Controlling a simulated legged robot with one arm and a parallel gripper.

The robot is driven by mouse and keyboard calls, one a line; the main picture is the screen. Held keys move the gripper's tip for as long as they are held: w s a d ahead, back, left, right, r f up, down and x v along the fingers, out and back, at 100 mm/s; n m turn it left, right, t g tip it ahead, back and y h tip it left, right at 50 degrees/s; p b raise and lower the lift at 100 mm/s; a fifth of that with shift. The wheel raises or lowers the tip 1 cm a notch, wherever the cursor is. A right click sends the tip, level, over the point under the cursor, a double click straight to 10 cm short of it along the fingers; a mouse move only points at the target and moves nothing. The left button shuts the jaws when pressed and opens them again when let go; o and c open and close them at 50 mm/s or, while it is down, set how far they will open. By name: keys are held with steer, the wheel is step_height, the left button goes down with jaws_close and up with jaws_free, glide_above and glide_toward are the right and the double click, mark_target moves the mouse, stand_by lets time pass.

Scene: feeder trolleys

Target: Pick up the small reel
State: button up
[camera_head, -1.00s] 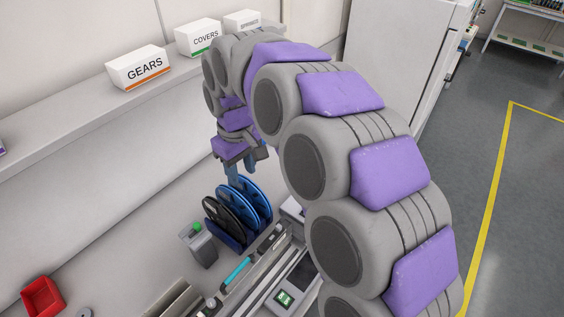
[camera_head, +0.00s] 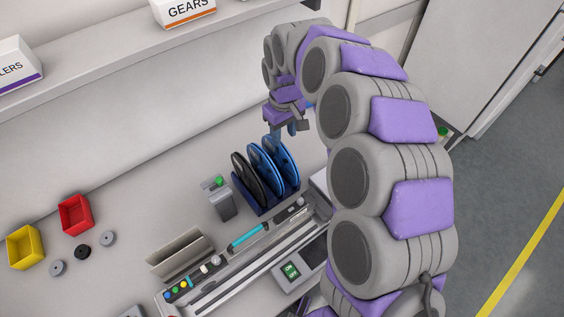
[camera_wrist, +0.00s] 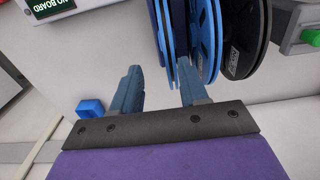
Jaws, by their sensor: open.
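A rack (camera_head: 262,205) on the bench holds upright reels side by side: a black reel (camera_head: 245,176) at the left and blue reels (camera_head: 268,172) to its right. In the wrist view the blue reel (camera_wrist: 203,40) and the black reel (camera_wrist: 240,40) show at the top. I cannot tell which one is the small reel. My gripper (camera_head: 292,128) is above and behind the right end of the rack. In the wrist view my gripper (camera_wrist: 160,88) is open and empty; its right finger is close to the nearest blue reel's edge. Contact is unclear.
A grey box with a green button (camera_head: 220,200) stands left of the rack. A long machine (camera_head: 240,265) lies in front. Red (camera_head: 76,214) and yellow (camera_head: 24,247) bins and small discs (camera_head: 108,238) are at the left. A small blue block (camera_wrist: 90,107) shows in the wrist view.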

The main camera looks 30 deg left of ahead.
mark_target(280, 149)
steer(key=shift+a+f, duration=0.1)
steer(key=shift+f, duration=0.55)
steer(key=shift+a+f, duration=0.4)
steer(key=shift+a, duration=0.05)
steer(key=f, duration=0.1)
steer(key=f+b, duration=0.1)
steer(key=f, duration=0.1)
steer(key=s+f+b, duration=0.1)
steer(key=shift+d+f, duration=0.25)
steer(key=shift+f, duration=0.1)
steer(key=shift+d, duration=0.15)
steer(key=shift+a+f, duration=0.15)
steer(key=shift+a, duration=0.45)
steer(key=c, duration=0.5)
steer(key=shift+d, duration=0.15)
steer(key=shift+c, duration=1.4)
steer(key=shift+d, duration=0.3)
jaws_close()
